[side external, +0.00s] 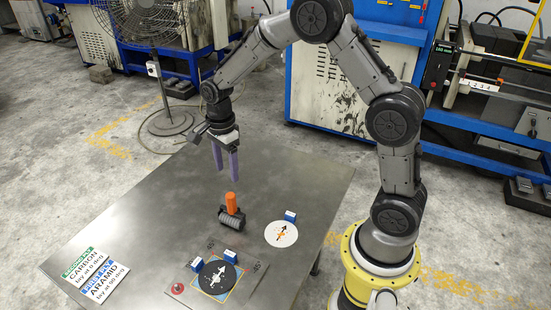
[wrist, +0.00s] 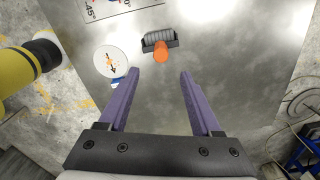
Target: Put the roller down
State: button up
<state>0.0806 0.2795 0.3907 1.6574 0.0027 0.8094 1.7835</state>
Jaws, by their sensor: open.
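The roller, with an orange handle (side external: 231,203) and a dark grey ribbed body (side external: 231,218), rests on the metal table (side external: 175,210) near its middle. In the wrist view the roller (wrist: 161,47) lies ahead of the fingers, its handle end towards me. My gripper (side external: 227,178) has two purple fingers pointing down and is above the table, above and behind the roller in the side view. In the wrist view my gripper (wrist: 157,74) is open, with nothing between the fingers.
A white disc (side external: 281,234) with an orange mark and a blue block (side external: 290,216) lie right of the roller. A black disc (side external: 217,277) sits on a marked plate in front. The table's rear is clear.

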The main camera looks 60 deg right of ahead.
jog(key=s+a+r+n+t, duration=0.1)
jog(key=s+r+n+t, duration=0.1)
jog(key=s+r+n, duration=0.5)
jog(key=s+a+r+n+t, duration=0.1)
jog(key=s+r+n, duration=0.3)
jog(key=s+n, duration=0.3)
jog(key=s+a+r+n+t, duration=0.1)
jog(key=s+r+n, duration=0.4)
jog(key=s, duration=0.6)
jog(key=shift+s+a+r+n+t, duration=0.15)
jog(key=shift+s+r+n+t, duration=0.15)
jog(key=shift+n+t, duration=0.7)
jog(key=shift+o, duration=0.5)
jog(key=shift+n, duration=0.4)
